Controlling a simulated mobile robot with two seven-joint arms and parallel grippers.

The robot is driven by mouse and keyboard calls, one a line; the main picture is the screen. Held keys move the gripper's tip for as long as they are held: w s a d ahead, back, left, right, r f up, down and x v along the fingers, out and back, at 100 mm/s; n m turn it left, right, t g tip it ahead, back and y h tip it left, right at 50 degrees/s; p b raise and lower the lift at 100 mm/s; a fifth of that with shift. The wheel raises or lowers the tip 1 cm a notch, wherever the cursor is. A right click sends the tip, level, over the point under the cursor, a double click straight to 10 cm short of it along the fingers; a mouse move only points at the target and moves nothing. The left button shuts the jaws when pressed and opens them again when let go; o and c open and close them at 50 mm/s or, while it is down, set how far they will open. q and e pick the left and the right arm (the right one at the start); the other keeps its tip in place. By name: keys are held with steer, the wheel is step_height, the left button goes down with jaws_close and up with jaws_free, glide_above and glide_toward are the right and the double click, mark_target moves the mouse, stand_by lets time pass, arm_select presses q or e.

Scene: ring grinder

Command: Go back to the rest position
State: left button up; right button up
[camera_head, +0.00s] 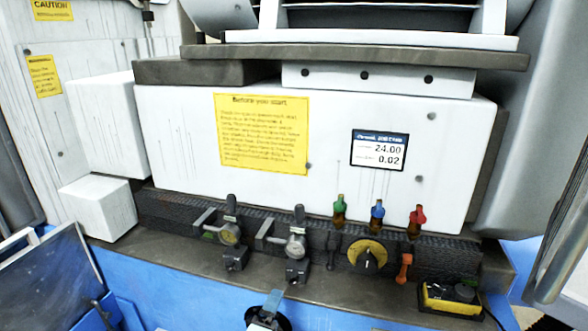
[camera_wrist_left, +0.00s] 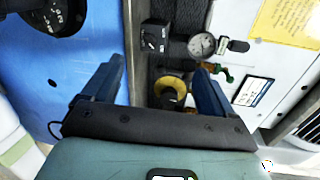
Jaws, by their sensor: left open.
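My left gripper (camera_wrist_left: 158,82) shows in the left wrist view with its two dark blue fingers spread apart and nothing between them. Beyond the gap, a yellow round knob (camera_wrist_left: 170,84) shows on the machine's dark strip, apart from the fingers. In the head view, a small dark and white part at the bottom edge may be the tip of this gripper, but it is too cut off to tell. The same yellow knob (camera_head: 367,254) shows in the head view to the right of it. My right gripper is in neither view.
The grinder's white front carries a yellow notice (camera_head: 262,133) and a display (camera_head: 380,150). Below are two gauges (camera_head: 229,234) with levers, green, blue and red-topped fittings (camera_head: 377,214), and a yellow-black control box (camera_head: 452,297). A metal panel (camera_head: 45,285) stands lower left.

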arm_select(q)
steer(key=s+a+f+n+g+y+p, duration=0.1)
steer(key=s+a+f+n+g, duration=0.25)
steer(key=f, duration=0.55)
steer(key=s+a+f+n+g+y+p, duration=0.1)
steer(key=s+a+f+n+g+p, duration=0.3)
steer(key=f, duration=0.6)
steer(key=s+a+f+n+g+y+b, duration=0.1)
steer(key=s+a+f+n+g, duration=0.1)
steer(key=s+f+n, duration=0.5)
steer(key=s+d+f+n+g+h+p, duration=0.1)
steer(key=s+f+n+g, duration=0.2)
steer(key=s, duration=0.6)
steer(key=s+d+f+n+g+h+p, duration=0.1)
steer(key=s+f+n+g, duration=0.3)
steer(key=s+f+n, duration=0.2)
steer(key=s+n, duration=0.2)
steer(key=s, duration=0.2)
steer(key=shift+s+d+f+h+p, duration=0.2)
steer(key=shift+s+d+h+p, duration=0.05)
steer(key=shift+d+h+p, duration=0.15)
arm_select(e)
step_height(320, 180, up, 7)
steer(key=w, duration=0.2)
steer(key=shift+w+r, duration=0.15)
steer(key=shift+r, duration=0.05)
arm_select(q)
steer(key=shift+a+n, duration=0.1)
steer(key=shift+n, duration=0.15)
